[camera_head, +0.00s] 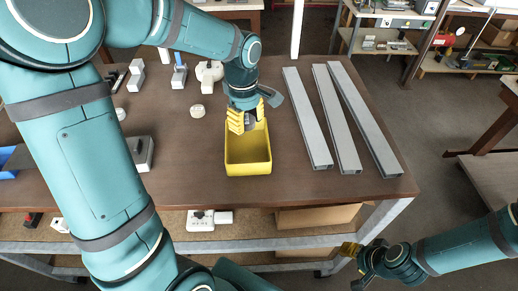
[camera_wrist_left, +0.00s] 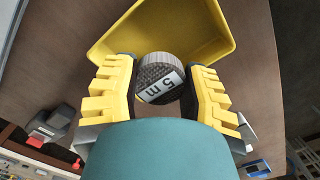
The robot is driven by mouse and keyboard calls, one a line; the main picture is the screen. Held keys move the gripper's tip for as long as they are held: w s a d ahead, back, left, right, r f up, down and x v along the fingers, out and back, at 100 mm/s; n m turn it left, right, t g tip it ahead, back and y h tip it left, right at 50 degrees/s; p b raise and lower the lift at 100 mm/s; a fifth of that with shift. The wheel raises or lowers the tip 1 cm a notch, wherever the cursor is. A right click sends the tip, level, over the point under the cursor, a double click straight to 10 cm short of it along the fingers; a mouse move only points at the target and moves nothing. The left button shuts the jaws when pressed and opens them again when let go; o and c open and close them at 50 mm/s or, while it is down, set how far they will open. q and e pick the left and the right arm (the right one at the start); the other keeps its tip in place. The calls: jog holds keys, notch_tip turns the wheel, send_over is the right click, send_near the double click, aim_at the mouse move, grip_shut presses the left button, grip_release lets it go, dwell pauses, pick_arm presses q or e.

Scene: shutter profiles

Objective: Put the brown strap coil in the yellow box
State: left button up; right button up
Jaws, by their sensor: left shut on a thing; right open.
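The strap coil (camera_wrist_left: 155,70) looks dark grey-brown, with a white label reading "5 m". My left gripper (camera_head: 249,122) is shut on it, with the yellow fingers at either side in the left wrist view (camera_wrist_left: 160,85). In the head view the coil shows as a small grey patch between the fingers. The yellow box (camera_head: 248,169) stands open on the brown table, and its visible inside is empty. The coil and fingers are at its far end; their exact height over the rim is unclear. My right gripper (camera_head: 356,263) is open, low beyond the table's front edge.
Several long grey profiles (camera_head: 308,120) lie right of the box on the table (camera_head: 190,185). A pale round coil (camera_head: 197,111) and a white rounded item (camera_head: 209,72) are to its left. A grey device (camera_head: 143,152) sits further left. Table is clear just left of the box.

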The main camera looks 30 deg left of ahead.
aim_at(249, 151)
pick_arm(q)
notch_tip(249, 151, down, 10)
dwell(0.6)
jog(key=shift+f+b, duration=0.15)
jog(key=shift+b, duration=0.15)
jog(key=o, duration=1.1)
jog(key=shift+c, duration=0.2)
jog(key=r, duration=0.7)
jog(key=r+p, duration=0.1)
jog(key=r, duration=0.3)
jog(key=shift+a+r, duration=0.25)
jog(key=shift+r, duration=0.4)
